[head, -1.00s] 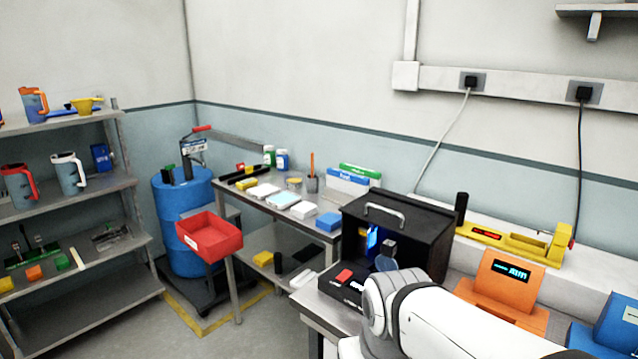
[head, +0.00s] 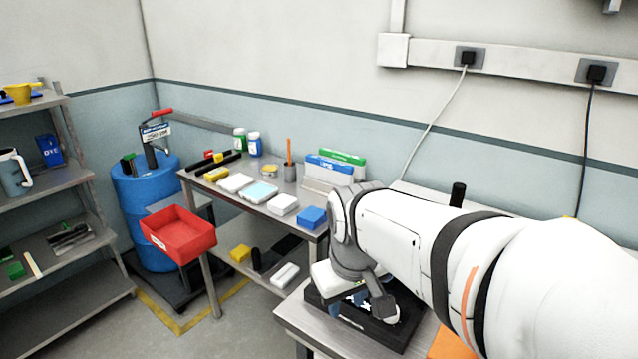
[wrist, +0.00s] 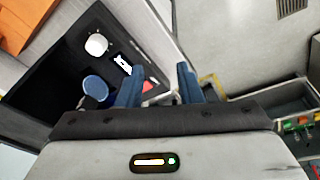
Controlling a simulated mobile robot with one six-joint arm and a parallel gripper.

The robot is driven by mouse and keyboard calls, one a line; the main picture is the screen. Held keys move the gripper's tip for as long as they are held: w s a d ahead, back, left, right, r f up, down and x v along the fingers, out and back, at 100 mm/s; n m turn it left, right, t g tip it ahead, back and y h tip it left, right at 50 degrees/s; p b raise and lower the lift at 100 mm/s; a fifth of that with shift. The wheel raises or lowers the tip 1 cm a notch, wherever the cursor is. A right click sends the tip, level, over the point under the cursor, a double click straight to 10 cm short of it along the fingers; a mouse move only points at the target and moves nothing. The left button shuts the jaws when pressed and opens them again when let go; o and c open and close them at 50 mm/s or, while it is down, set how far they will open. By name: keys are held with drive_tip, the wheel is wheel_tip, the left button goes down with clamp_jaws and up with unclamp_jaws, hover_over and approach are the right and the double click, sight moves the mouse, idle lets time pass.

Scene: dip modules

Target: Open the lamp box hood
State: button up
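The black lamp box (head: 400,338) sits on the bench at the lower right of the head view, mostly hidden behind my arm. Its hood and the hood's handle are hidden there. In the wrist view, the dark lamp box (wrist: 45,105) lies at the left. A white round part (wrist: 96,45), a bluish disc (wrist: 95,88), a small lit white label and a red button (wrist: 150,86) show on it. My gripper (wrist: 158,80) has its two blue fingers apart with nothing between them, beside the box's red-button end. I cannot tell how far open the hood is.
A red bin (head: 180,236) hangs at the near end of the middle table, which holds boxes and bottles. A blue drum (head: 145,190) and a shelf (head: 50,187) stand left. An orange device (wrist: 30,22) is beside the lamp box. Floor in front is clear.

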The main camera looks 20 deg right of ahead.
drive_tip(key=w+d+r+n+g+h+p, duration=0.1)
drive_tip(key=w+d+r+n+p, duration=0.2)
drive_tip(key=w+d+r, duration=0.3)
drive_tip(key=w+d+r+n+p, duration=0.3)
drive_tip(key=w+d+r, duration=0.2)
drive_tip(key=w+r, duration=0.35)
drive_tip(key=f, duration=0.4)
drive_tip(key=f+p, duration=0.1)
drive_tip(key=f, duration=0.1)
drive_tip(key=shift+d+f, duration=0.25)
drive_tip(key=shift+d, duration=0.1)
drive_tip(key=shift+c, duration=0.2)
clamp_jaws()
